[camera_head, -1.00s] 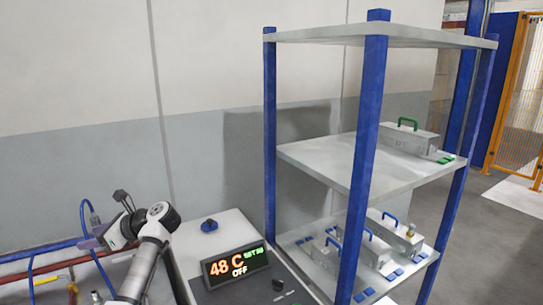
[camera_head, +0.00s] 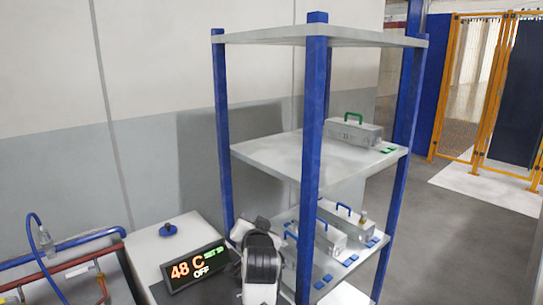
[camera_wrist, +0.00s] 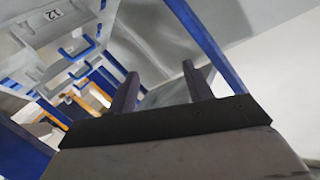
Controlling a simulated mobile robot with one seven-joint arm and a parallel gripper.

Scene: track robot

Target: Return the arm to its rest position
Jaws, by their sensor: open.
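My arm (camera_head: 262,262) shows at the bottom middle of the head view, folded close in front of the shelf rack's left post. My gripper's fingers are not clearly visible there. In the wrist view my gripper (camera_wrist: 160,95) shows two dark fingers standing apart with nothing between them. Beyond the fingers, the wrist view shows blue posts and the shelf rack at a steep tilt.
The shelf rack (camera_head: 270,155) has blue posts. A grey case with a green handle (camera_head: 352,132) sits on the middle shelf. Several blue-handled cases (camera_head: 325,238) stand on the lower shelf. A display unit (camera_head: 195,270) reading 48 C, OFF is at the left. Open floor (camera_head: 440,235) lies right.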

